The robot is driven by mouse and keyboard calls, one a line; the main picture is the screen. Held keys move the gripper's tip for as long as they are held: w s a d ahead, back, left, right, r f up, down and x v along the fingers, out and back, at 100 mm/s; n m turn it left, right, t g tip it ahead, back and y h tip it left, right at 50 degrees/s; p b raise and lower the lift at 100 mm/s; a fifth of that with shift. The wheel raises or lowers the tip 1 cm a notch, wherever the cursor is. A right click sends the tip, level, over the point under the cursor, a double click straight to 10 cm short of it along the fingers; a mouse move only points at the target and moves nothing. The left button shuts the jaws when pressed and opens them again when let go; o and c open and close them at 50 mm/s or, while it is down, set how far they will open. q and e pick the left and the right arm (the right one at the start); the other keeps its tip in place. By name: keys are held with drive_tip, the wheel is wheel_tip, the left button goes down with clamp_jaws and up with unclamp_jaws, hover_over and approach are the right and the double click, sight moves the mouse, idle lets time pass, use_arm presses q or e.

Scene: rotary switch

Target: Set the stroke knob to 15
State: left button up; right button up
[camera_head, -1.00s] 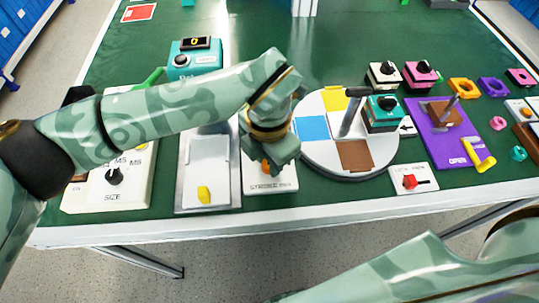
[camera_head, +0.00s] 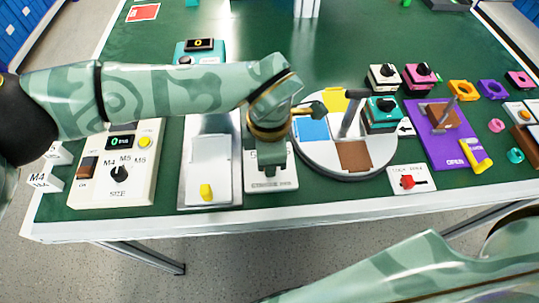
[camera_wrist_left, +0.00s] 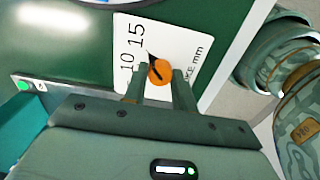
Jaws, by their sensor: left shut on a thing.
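The stroke knob is orange and round with a black pointer (camera_wrist_left: 160,72). It sits on a white panel (camera_wrist_left: 183,38) printed with 10, 15 and part of a mm label. In the left wrist view the pointer's black tip appears to point toward the 15. My left gripper (camera_wrist_left: 160,92) has its fingers on either side of the knob and is shut on it. In the head view my left gripper (camera_head: 271,172) is over the stroke panel (camera_head: 284,181) and hides the knob. My right gripper is out of view.
A tray with a yellow handle (camera_head: 206,192) lies left of the stroke panel, with the size panel (camera_head: 135,190) beyond it. A round turntable (camera_head: 325,160) stands close on the right. A lock panel (camera_head: 425,181) lies near the table's front edge.

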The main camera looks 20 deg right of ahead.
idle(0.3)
use_arm(q)
drive_tip(key=o, duration=1)
wheel_tip(320, 180, up, 16)
drive_tip(key=p, duration=0.4)
drive_tip(key=shift+r+p, duration=0.2)
drive_tip(key=shift+p, duration=0.1)
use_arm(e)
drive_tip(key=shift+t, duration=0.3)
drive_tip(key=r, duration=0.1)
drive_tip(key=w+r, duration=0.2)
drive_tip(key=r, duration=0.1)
